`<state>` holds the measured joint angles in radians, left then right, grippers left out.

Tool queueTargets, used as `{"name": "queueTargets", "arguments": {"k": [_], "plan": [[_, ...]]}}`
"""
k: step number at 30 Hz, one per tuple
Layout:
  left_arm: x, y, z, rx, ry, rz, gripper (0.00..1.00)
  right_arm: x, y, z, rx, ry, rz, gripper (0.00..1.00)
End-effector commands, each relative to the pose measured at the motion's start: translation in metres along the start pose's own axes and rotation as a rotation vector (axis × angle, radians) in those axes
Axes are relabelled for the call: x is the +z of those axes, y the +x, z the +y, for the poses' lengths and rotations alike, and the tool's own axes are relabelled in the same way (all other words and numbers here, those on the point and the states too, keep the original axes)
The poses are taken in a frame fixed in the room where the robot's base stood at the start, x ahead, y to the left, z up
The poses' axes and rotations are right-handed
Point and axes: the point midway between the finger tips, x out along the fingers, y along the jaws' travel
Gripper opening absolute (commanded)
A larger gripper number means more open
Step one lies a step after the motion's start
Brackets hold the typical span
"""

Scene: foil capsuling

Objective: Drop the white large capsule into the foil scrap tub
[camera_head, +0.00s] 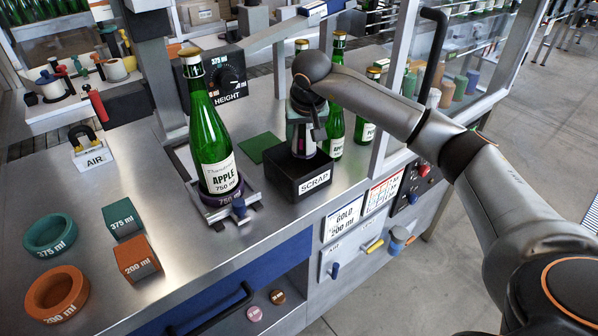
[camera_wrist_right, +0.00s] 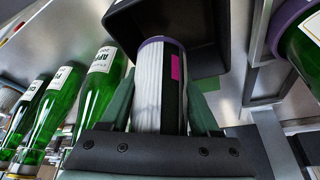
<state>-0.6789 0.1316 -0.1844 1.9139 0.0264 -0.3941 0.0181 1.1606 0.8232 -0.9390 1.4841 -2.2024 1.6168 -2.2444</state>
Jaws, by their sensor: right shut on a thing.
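My right gripper (camera_head: 303,128) reaches in from the right and is over the black foil scrap tub (camera_head: 312,186), labelled SCRAP. It is shut on the white large capsule (camera_head: 299,142). In the right wrist view the capsule (camera_wrist_right: 150,85) is a white sleeve with a purple rim, a dark stripe and a magenta mark, gripped between the two green-grey fingers. Its far end points to the open mouth of the tub (camera_wrist_right: 208,30). I cannot tell whether that end is above the rim or inside it. My left gripper is not in view.
A green APPLE bottle (camera_head: 212,140) stands in a 750 ml holder left of the tub. More green bottles (camera_head: 336,132) stand close behind and right of the tub. A green pad (camera_head: 258,148) lies beside it. Rings and blocks sit at the front left.

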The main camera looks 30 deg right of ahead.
Motion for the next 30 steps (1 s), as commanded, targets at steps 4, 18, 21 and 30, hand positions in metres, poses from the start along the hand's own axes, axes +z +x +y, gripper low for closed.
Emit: {"name": "queueTargets", "arguments": {"k": [4,18,21,30], "plan": [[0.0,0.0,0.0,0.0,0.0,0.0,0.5,0.0,0.0,0.0,0.0,0.0,0.0,0.75],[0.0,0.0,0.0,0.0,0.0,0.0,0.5,0.0,-0.001,0.0,-0.001,0.0,0.0,0.98],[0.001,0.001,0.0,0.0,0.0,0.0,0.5,-0.001,-0.008,-0.001,-0.003,-0.001,0.003,0.98],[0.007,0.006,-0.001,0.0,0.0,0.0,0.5,-0.001,-0.068,-0.001,-0.003,0.0,0.006,0.98]]}}
